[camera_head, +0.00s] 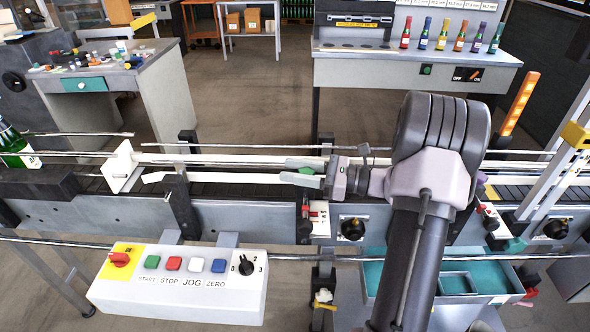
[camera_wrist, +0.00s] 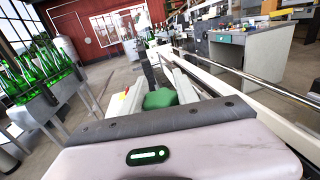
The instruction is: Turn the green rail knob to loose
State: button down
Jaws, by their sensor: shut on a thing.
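The green rail knob (camera_head: 304,163) sits at the conveyor's guide rail, just left of my wrist, and is partly covered by my gripper. In the wrist view the green knob (camera_wrist: 160,98) lies between the two pale fingers. My gripper (camera_head: 298,172) points left along the rail and is shut on the knob; it also shows in the wrist view (camera_wrist: 158,92). The knob's pointer and any loose or tight marking are hidden or too small to read.
A control box (camera_head: 180,285) with coloured buttons stands in front of the conveyor (camera_head: 250,212). A small red lever (camera_head: 318,212) and a black dial (camera_head: 352,229) are just below my gripper. Long rails run left. Green bottles (camera_wrist: 38,75) stand on a side table.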

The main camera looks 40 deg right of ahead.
jog(key=shift+s+n+g+y, duration=0.1)
jog(key=shift+n+g+y, duration=0.4)
jog(key=shift+g+y, duration=0.1)
jog(key=c, duration=0.9)
grip_release()
jog(key=p+v, duration=0.3)
jog(key=v, duration=0.9)
jog(key=shift+a, duration=0.1)
jog(key=shift+s, duration=0.1)
